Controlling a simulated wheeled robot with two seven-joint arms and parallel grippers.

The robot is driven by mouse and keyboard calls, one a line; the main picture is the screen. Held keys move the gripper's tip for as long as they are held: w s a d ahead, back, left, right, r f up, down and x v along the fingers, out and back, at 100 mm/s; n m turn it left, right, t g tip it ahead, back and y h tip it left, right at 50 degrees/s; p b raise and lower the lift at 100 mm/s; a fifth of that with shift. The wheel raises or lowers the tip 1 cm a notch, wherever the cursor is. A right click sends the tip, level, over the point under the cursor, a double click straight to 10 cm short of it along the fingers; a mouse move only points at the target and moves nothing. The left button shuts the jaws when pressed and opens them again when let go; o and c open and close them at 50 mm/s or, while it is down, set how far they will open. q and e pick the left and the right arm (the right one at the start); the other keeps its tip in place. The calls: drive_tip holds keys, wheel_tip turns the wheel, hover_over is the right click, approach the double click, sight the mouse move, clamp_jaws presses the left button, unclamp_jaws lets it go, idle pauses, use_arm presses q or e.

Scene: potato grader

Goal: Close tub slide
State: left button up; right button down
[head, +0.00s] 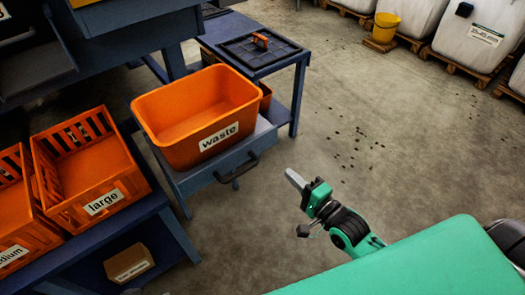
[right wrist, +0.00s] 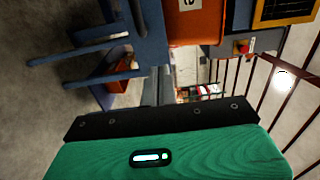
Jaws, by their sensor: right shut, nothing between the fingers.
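The tub slide (head: 264,138) is a grey-blue tray with a dark bar handle (head: 238,172) on its front face. It stands out from the blue frame, with the orange tub labelled "waste" (head: 170,130) upright on it. My right gripper (head: 292,179) is shut and empty, over open floor to the right of the handle and apart from it in the picture. My left gripper is out of view.
Orange crates, one labelled "large" (head: 68,216), stand on a blue bench at the left. A blue side table (head: 290,76) with a dark tray stands behind the tub. A cardboard box (head: 130,263) sits low under the bench. The floor right of the slide is mostly clear, with scattered dark bits.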

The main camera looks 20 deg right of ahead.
drive_tip(key=b, duration=0.1)
approach(257, 143)
drive_tip(key=x, duration=0.5)
drive_tip(key=shift+w+a+r, duration=0.1)
drive_tip(key=shift+w+a, duration=0.3)
drive_tip(key=shift+w, duration=0.45)
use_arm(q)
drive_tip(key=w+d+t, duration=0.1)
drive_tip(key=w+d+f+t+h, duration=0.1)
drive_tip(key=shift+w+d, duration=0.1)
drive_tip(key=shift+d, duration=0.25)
